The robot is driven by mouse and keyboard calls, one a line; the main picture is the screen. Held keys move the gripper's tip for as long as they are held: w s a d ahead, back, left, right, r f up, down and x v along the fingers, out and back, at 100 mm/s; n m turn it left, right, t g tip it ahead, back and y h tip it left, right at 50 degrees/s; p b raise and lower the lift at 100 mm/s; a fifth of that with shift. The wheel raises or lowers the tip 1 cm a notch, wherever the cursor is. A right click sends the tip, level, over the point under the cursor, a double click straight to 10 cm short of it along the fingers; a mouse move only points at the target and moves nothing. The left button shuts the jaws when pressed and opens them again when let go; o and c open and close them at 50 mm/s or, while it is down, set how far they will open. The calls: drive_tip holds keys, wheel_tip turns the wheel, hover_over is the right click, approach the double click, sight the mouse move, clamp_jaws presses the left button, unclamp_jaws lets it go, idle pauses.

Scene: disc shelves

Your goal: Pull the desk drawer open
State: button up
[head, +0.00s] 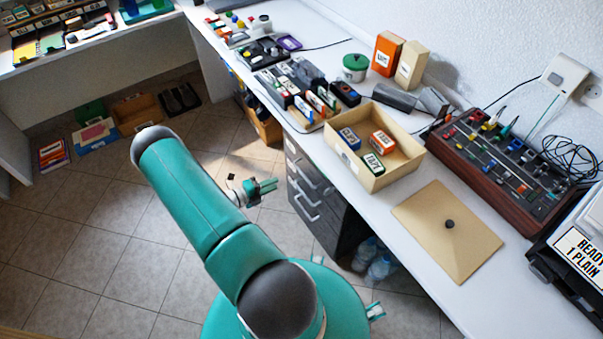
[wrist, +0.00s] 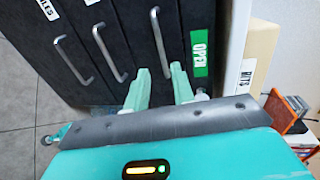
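The dark grey drawer unit (head: 322,200) stands under the white desk, its front facing left, with silver bar handles. In the wrist view its dark front (wrist: 75,65) fills the upper left. The handle nearest the desktop (wrist: 157,40) is beside a green label (wrist: 199,52); two more handles lie to its left. All drawers look shut. My gripper (head: 270,186) is left of the unit in the head view, apart from it. In the wrist view my gripper (wrist: 160,70) is open and empty, the handle's lower end appearing between its fingertips. Touching is not seen.
On the desk (head: 383,212) are an open cream box (head: 340,168), its lid (head: 447,231) and a dark red panel (head: 500,155). Clear bottles (head: 380,267) stand on the floor by the unit.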

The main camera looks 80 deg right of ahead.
sight(302, 173)
drive_tip(key=x, duration=1.3)
drive_tip(key=shift+s+d, duration=0.25)
drive_tip(key=shift+s, duration=0.05)
clamp_jaws()
